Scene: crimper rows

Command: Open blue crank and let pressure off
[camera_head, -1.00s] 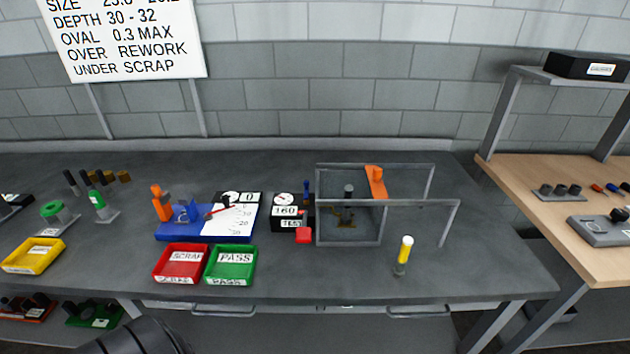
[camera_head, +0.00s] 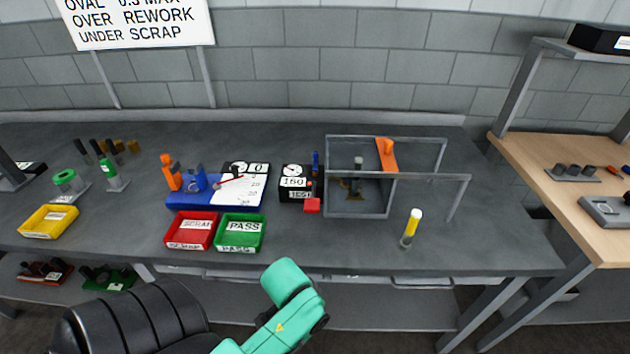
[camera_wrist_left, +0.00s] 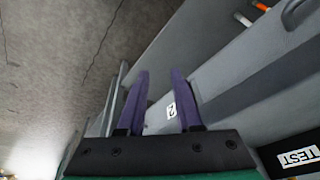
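A small blue upright lever (camera_head: 315,162), which looks like the crank, stands at the right back of a black gauge box (camera_head: 286,194). The box has a round dial (camera_head: 292,170), a digit label that seems to read 150, and a TEST label. My right gripper is not seen.
A grey-framed enclosure (camera_head: 360,215) with an orange part (camera_head: 386,155) stands right of the box. Red scrap (camera_head: 190,246) and green pass (camera_head: 240,248) trays and a blue fixture (camera_head: 185,202) lie left. The front bench strip is mostly clear.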

